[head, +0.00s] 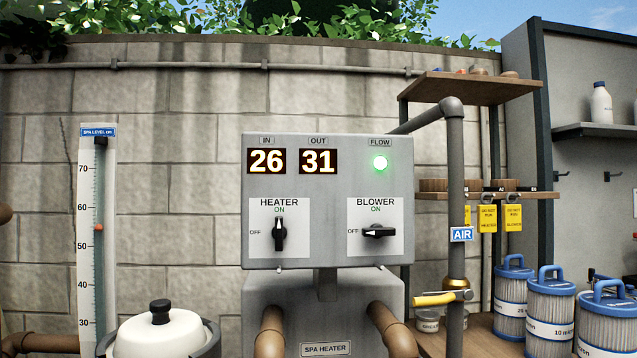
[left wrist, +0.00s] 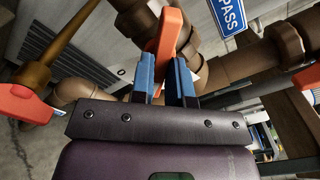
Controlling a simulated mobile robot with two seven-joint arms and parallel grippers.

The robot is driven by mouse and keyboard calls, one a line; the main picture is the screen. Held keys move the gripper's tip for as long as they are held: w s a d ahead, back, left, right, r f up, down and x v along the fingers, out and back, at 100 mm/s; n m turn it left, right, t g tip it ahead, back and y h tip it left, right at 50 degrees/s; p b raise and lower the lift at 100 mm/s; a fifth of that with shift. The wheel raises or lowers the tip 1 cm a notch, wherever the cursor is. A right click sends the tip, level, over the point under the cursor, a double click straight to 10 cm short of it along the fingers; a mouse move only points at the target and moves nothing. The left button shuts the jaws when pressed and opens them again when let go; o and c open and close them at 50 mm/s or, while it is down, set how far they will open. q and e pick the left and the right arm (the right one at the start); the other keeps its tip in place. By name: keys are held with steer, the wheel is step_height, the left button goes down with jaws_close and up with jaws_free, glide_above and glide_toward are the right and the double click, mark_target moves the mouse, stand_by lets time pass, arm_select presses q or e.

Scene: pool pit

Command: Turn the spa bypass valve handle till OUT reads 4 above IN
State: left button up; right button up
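In the head view, the heater panel (head: 327,230) reads IN 26 (head: 267,161) and OUT 31 (head: 318,161), so OUT is 5 above IN. The fingers hide part of the handle. Neither gripper shows in the head view.
The FLOW lamp (head: 380,163) is green. The HEATER knob (head: 280,234) points to ON, the BLOWER knob (head: 378,232) to OFF. Another orange handle (left wrist: 24,103) is at the left in the wrist view. Brown pipes (left wrist: 245,62) crowd the gripper. Filter cartridges (head: 550,315) stand at right.

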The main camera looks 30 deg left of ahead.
arm_select(q)
jaws_close()
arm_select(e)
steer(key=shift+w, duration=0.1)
arm_select(q)
steer(key=m+p, duration=0.2)
steer(key=m, duration=0.2)
steer(key=shift+m, duration=0.3)
steer(key=o, duration=0.7)
jaws_free()
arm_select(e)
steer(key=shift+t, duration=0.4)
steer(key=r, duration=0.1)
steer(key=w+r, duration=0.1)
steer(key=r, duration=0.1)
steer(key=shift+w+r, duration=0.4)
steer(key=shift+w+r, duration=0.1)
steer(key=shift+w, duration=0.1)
